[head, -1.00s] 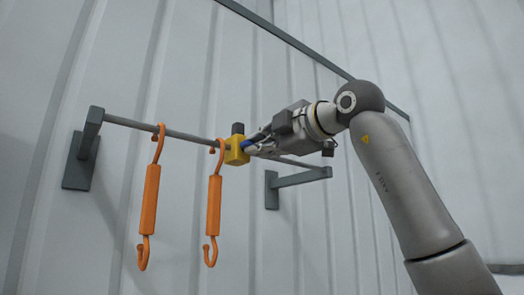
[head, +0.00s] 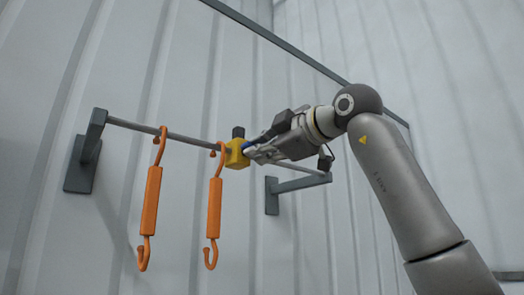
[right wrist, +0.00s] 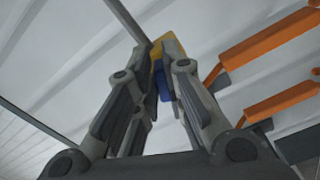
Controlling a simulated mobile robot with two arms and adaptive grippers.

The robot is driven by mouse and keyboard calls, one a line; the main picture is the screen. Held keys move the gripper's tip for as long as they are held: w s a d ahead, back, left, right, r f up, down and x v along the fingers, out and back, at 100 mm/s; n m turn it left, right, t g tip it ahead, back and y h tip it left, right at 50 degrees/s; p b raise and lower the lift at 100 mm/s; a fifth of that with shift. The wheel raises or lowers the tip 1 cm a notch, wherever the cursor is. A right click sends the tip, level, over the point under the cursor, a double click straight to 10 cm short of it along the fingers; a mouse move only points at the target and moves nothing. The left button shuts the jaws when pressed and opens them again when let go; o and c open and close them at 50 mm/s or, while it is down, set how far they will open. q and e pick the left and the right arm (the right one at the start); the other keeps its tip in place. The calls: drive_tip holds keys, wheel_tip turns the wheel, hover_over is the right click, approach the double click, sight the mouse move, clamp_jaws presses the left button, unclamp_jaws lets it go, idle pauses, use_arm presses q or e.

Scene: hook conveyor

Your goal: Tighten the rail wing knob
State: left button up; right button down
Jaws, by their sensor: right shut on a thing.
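A yellow block (head: 236,154) sits on the grey rail (head: 185,138), with a short dark cylinder (head: 238,132) on its top. A blue part, the wing knob (head: 250,147), is on the block's right side, mostly hidden by my right gripper (head: 252,152). In the right wrist view, the blue knob (right wrist: 163,84) is between the fingers of the gripper (right wrist: 165,75), with the yellow block (right wrist: 171,46) just beyond. The right gripper is shut on the knob. My left gripper is not in view.
Two orange hooks (head: 151,200) (head: 214,205) hang from the rail left of the block, the nearer one close beside it. Dark wall brackets (head: 88,150) (head: 290,187) carry the rail's ends. A ribbed pale wall stands behind.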

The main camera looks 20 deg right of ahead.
drive_tip(key=shift+f, duration=0.1)
drive_tip(key=c, duration=1.5)
unclamp_jaws()
drive_tip(key=v, duration=1.2)
